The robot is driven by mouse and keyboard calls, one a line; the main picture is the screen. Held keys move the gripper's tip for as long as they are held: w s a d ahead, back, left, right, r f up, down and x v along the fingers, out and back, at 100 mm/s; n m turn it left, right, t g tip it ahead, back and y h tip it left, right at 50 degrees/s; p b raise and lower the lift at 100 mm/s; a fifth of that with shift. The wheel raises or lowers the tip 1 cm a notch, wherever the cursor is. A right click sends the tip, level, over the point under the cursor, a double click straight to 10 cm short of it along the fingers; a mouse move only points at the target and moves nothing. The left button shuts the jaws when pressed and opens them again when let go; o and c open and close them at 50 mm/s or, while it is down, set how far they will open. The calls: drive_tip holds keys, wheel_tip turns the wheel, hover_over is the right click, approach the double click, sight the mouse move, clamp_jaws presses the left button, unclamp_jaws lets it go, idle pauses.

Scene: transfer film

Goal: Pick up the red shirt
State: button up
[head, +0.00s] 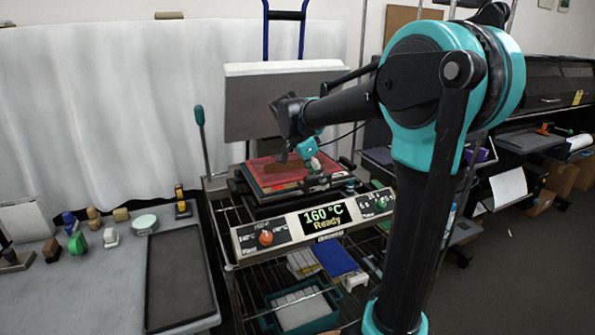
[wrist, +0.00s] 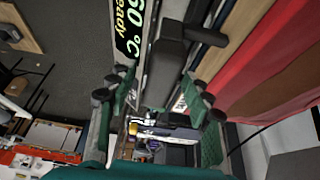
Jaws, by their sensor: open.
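The red shirt (head: 268,172) lies flat on the lower plate of a heat press (head: 262,236). In the wrist view, the red shirt (wrist: 283,50) shows at the right, with a darker brownish patch on it. My gripper (head: 301,166) is over the front right part of the plate, partly covering the shirt. In the wrist view, my gripper (wrist: 158,88) has its two green-padded fingers apart. A dark bar of the press (wrist: 172,55) shows between or beyond them; I cannot tell whether they touch it. The shirt is outside the finger gap.
The press's upper plate (head: 268,102) stands raised behind the shirt. Its display (head: 326,217) reads 160 °C Ready. A grey table (head: 100,275) at left holds an empty dark tray (head: 178,275) and several small items. A teal bin (head: 300,307) is below the press.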

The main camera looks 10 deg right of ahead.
clamp_jaws()
idle(0.3)
drive_tip(key=shift+r, duration=0.15)
